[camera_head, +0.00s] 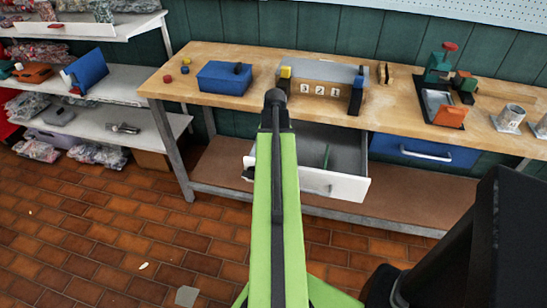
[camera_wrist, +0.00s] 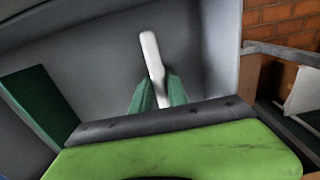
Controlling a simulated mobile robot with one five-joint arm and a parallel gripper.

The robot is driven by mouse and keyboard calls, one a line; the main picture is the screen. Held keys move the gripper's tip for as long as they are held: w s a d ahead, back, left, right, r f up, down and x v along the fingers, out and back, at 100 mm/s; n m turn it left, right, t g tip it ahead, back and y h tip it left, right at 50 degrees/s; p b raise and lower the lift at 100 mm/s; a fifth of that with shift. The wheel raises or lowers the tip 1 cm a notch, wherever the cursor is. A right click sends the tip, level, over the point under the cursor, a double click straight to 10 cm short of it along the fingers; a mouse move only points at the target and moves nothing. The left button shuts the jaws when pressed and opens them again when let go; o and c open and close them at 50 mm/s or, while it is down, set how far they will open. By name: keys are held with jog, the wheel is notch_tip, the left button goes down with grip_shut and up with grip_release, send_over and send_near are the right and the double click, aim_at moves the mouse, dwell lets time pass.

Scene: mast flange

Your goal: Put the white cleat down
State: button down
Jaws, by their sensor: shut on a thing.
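The white cleat (camera_wrist: 151,52) is a slim, rounded bar in the wrist view. My gripper (camera_wrist: 160,88) is shut on its near end between two green fingers. The cleat points away from the gripper over the grey inside of the open drawer (camera_wrist: 100,48). I cannot tell whether it touches the drawer floor. In the head view the white-fronted drawer (camera_head: 345,186) is pulled out below the workbench. My green arm reaches over its left part and hides the gripper and cleat there.
A green divider (camera_wrist: 40,100) stands in the drawer, left of the gripper. The workbench (camera_head: 200,51) above carries a blue box (camera_head: 223,80), a grey fixture with number tiles (camera_head: 320,90) and metal cups. A closed blue drawer (camera_head: 424,151) is to the right. Brick floor lies in front.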

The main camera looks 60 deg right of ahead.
jog(key=shift+f, duration=0.2)
jog(key=c, duration=1.3)
grip_release()
jog(key=shift+r, duration=0.1)
notch_tip(320, 180, up, 12)
jog(key=p, duration=1.2)
jog(key=shift+r, duration=0.1)
